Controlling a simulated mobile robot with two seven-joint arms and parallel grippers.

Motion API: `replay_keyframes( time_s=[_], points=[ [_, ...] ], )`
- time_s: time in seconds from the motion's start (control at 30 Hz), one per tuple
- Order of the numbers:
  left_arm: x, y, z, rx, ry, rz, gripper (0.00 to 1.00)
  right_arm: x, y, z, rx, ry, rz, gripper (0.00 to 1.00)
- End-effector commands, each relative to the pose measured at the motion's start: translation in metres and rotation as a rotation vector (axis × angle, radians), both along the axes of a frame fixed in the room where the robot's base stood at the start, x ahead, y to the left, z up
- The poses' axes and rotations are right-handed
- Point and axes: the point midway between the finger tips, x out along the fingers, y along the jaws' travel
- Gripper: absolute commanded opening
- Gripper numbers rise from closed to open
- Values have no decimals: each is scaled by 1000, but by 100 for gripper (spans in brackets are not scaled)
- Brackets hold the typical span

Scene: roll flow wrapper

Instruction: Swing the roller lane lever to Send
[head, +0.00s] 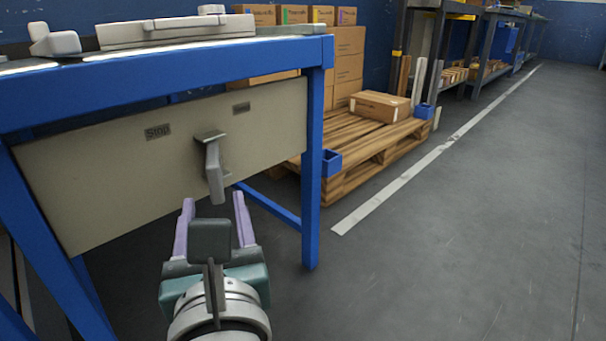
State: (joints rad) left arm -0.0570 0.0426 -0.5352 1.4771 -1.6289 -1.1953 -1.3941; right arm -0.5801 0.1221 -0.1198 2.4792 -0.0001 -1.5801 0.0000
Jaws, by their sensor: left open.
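The grey lever (214,172) is mounted on the beige front panel (85,175) under the blue table. It hangs almost straight down from its pivot plate, between two labels. The left label (158,131) reads "Stop"; the right label (241,108) is too small to read. My left gripper (213,203) comes up from below, open, with its two lilac fingers apart. The lever's lower end shows between the fingertips in the head view; I cannot tell whether they touch it. My right gripper is out of view.
The blue table leg (312,165) stands right of the panel, with a low blue crossbar behind. A wooden pallet (350,150) with cardboard boxes (379,106) stands beyond. Grey machine parts (175,30) lie on the table top. The floor at right is clear.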

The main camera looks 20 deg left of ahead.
Motion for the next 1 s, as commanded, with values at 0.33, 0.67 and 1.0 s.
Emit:
replay_keyframes(
  time_s=[0.33,0.67,1.0],
  points=[
    [44,34,-3,3,-4,1,55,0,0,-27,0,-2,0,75],
    [76,58,-1,1,-1,0,55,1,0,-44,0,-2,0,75],
    [77,60,1,-1,1,0,49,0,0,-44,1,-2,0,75]
  ],
)
